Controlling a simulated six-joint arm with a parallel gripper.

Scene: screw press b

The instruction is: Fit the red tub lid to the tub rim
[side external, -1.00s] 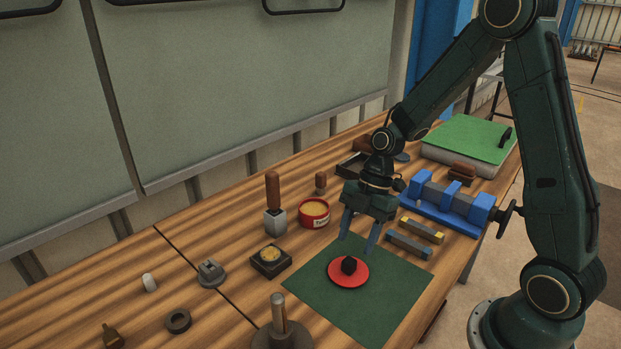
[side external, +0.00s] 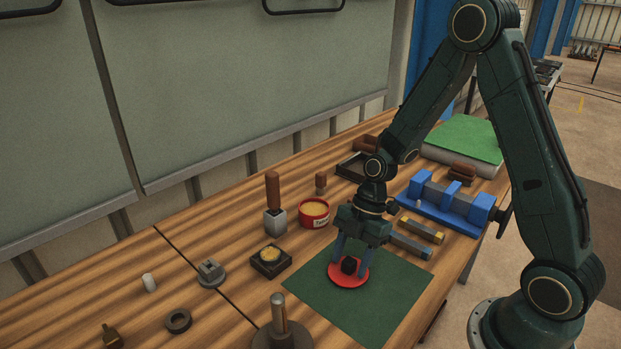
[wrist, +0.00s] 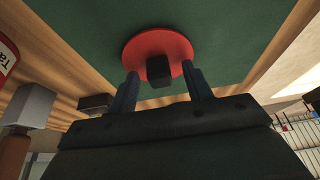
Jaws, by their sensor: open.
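The red tub lid (side external: 346,277) lies flat on the green mat (side external: 372,312), with a black knob (side external: 349,265) on its top. The lid also shows in the wrist view (wrist: 140,49), with its knob (wrist: 159,70). My gripper (side external: 352,268) is open and points down at the lid. Its two fingers stand on either side of the knob, and I see gaps between them and the knob in the wrist view (wrist: 161,82). The open red tub (side external: 314,222) stands on the bench behind the mat, filled with something yellowish. Its edge shows at the left of the wrist view.
A wooden-handled tool with a grey metal block (side external: 276,220) stands left of the tub. A small dark box with a yellow top (side external: 270,261) sits nearer. Blue vise (side external: 446,207) and two bars (side external: 421,230) lie to the right. A grey post (side external: 279,315) stands in front.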

